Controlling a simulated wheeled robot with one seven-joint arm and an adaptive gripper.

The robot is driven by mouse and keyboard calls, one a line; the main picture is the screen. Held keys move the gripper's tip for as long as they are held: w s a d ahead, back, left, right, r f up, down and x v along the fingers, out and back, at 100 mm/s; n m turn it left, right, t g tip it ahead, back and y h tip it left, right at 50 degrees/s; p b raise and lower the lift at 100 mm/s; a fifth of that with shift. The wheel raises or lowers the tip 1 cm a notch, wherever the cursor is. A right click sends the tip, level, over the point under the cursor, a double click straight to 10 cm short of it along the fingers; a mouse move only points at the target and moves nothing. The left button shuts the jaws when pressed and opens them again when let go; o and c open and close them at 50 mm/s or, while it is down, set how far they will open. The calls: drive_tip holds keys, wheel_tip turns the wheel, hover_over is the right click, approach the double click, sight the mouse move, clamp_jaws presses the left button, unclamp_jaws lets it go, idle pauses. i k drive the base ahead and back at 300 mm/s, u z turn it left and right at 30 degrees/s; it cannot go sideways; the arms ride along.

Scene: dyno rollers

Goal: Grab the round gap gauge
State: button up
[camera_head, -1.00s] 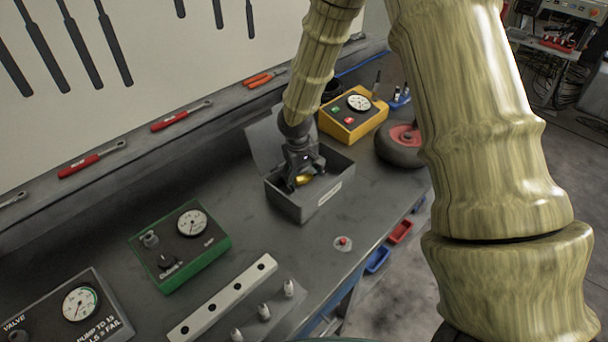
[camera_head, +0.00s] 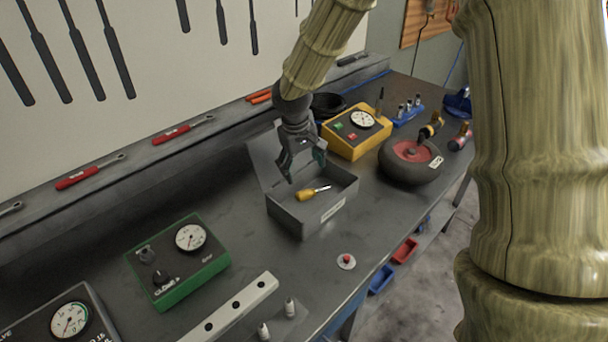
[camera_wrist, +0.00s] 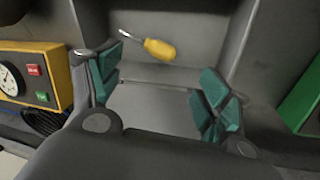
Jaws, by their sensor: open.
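A tool with a yellow handle (camera_head: 305,195) and a thin metal shaft lies inside an open grey box (camera_head: 312,216) on the bench. No label shows whether it is the round gap gauge. It also shows in the wrist view (camera_wrist: 160,48), beyond my fingertips. My gripper (camera_head: 303,170) hangs above the box, pointing down, with its teal-padded fingers apart. In the wrist view my gripper (camera_wrist: 165,88) is open, with nothing between its pads.
The grey box's lid stands raised at its back left. A yellow gauge box (camera_head: 356,132) and a dark wheel with a red hub (camera_head: 411,160) stand to the right. A green gauge box (camera_head: 178,262) and a drilled light bar (camera_head: 235,309) lie in front.

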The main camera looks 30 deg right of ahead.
sight(347, 261)
drive_tip(key=z, duration=1.15)
